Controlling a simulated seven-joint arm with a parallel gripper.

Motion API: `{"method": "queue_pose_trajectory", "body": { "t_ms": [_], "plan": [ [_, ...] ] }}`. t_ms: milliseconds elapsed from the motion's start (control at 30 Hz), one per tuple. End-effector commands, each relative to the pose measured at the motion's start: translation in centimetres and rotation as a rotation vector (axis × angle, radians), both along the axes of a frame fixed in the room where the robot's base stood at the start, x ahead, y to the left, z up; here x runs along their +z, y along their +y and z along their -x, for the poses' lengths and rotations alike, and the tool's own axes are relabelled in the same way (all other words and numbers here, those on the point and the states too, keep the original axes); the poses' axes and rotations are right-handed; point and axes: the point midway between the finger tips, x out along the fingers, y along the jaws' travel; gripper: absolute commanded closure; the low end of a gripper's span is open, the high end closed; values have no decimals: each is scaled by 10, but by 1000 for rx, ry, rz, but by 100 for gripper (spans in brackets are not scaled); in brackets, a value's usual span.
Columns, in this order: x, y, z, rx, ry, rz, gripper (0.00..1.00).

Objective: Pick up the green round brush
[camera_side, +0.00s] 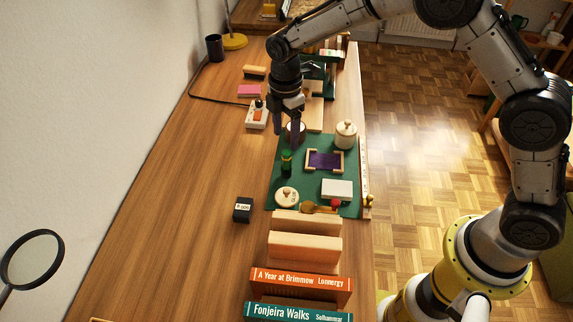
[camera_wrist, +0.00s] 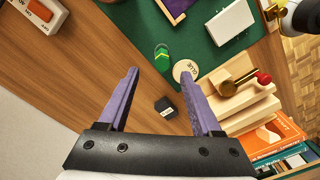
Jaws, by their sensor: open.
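The green round brush (camera_side: 286,163) looks like a short upright green cylinder standing on the left part of the green mat (camera_side: 278,204) in the side view. It shows in the wrist view (camera_wrist: 162,56) as a green piece with a yellow band, just beyond the fingertips. My gripper (camera_side: 287,130) is above the mat, higher than the green piece and a little behind it in the side view. In the wrist view my gripper (camera_wrist: 160,73) has its two purple fingers spread, with nothing between them.
A round glue lid (camera_side: 287,196) lies close to the green piece. A purple framed tray (camera_side: 324,160), a white box (camera_side: 337,188) and a lidded jar (camera_side: 346,134) are on the mat. A black cube (camera_side: 242,210) sits left. Books (camera_side: 300,281) stand in front.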

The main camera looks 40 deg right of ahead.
Motion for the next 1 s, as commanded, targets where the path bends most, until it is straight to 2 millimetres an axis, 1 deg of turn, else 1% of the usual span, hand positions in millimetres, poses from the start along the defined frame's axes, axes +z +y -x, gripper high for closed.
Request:
{"method": "queue_pose_trajectory", "body": {
  "t_ms": [33,100,200,367,467,600,700,800,1000],
  "plan": [
    [-10,0,1,-1,3,1,34],
    [-20,0,1,-1,3,1,34],
    [-30,0,1,-1,1,0,34],
    [-39,0,1,-1,0,0,34],
    [-51,0,3,-1,3,1,34],
    [-72,1,6,-1,2,1,34],
    [-82,1,5,-1,1,0,34],
    [-87,1,4,-1,-2,0,34],
    [-87,1,4,-1,-2,0,34]
  ]
}}
